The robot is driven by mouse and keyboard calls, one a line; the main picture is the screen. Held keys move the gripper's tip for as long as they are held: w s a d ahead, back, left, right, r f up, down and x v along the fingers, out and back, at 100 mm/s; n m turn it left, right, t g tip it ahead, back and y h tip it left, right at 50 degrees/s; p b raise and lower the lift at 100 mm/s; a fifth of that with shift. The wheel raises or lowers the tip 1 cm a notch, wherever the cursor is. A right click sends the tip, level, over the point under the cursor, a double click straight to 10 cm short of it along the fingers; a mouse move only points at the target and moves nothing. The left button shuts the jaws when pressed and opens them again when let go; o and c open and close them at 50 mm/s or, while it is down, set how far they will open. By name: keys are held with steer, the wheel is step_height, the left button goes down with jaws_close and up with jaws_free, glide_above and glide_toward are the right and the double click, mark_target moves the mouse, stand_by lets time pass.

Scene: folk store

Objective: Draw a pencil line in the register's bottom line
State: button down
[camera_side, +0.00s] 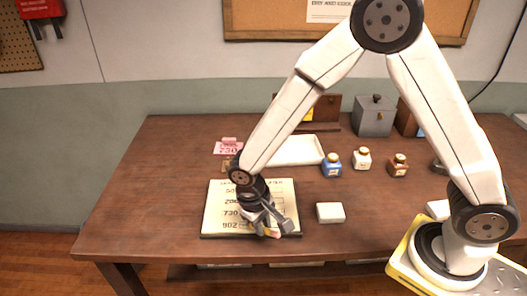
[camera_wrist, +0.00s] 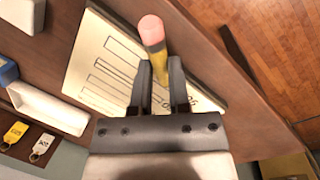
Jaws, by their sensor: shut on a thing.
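The register (camera_side: 214,216) is an open cream page with several printed numbered rows, lying flat near the table's front edge. Its lower right part is hidden behind my gripper (camera_side: 268,226). The register (camera_wrist: 92,62) also shows in the wrist view, with outlined boxes and digits. My gripper (camera_wrist: 161,68) is shut on a yellow pencil (camera_wrist: 158,57) with a pink eraser end. The eraser end points toward the wrist camera. In the side view the pink end of the pencil (camera_side: 274,234) shows beside the fingers. The pencil's tip is hidden, so I cannot tell whether it touches the page.
A small white block (camera_side: 330,212) lies right of the register. Behind are a white tray (camera_side: 297,150), a blue jar (camera_side: 332,165), a white jar (camera_side: 362,158), a brown jar (camera_side: 398,165) and a grey box (camera_side: 374,117). The table's left side (camera_side: 150,190) is clear.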

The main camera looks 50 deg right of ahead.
steer(key=shift+s+d, duration=0.15)
steer(key=shift+s+d+f, duration=0.1)
steer(key=shift+s+d, duration=0.1)
steer(key=shift+s, duration=0.05)
steer(key=shift+s+d, duration=0.15)
stand_by(0.5)
steer(key=shift+s+d, duration=0.7)
steer(key=shift+d, duration=0.1)
stand_by(0.7)
steer(key=shift+s+d, duration=2.15)
steer(key=shift+s, duration=0.1)
stand_by(2.0)
steer(key=shift+r, duration=0.2)
stand_by(0.3)
steer(key=shift+r, duration=2.35)
